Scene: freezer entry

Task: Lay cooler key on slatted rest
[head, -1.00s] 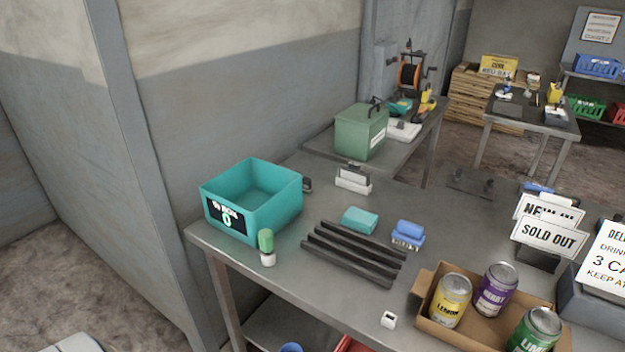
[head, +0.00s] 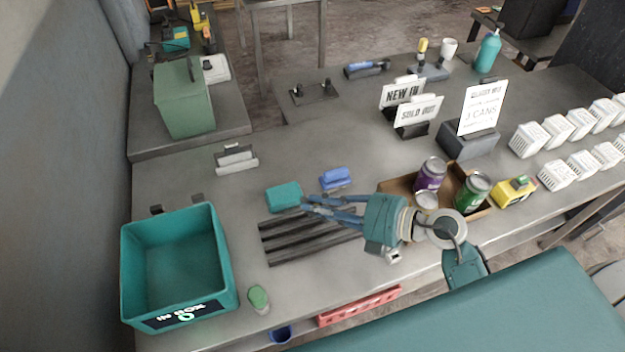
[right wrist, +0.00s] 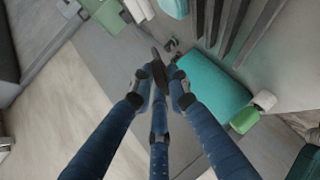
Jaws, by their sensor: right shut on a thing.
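The slatted rest (head: 285,248), several dark parallel bars, lies on the steel counter. My right gripper (head: 306,204) reaches in from the right, with its blue fingers over the far side of the rest. In the right wrist view, the gripper (right wrist: 158,82) is shut on a small dark thing (right wrist: 158,66), which I take to be the cooler key. Its shape is mostly hidden by the fingers, and I cannot make it out in the head view. The slats (right wrist: 238,25) show at the top right of the wrist view, apart from the held thing. My left gripper is not in view.
A teal bin (head: 128,262) and a green-capped bottle (head: 259,299) stand left of the rest. A teal block (head: 284,197) and a blue brush (head: 336,180) lie close behind it. A cardboard box (head: 398,186) of cans is at right.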

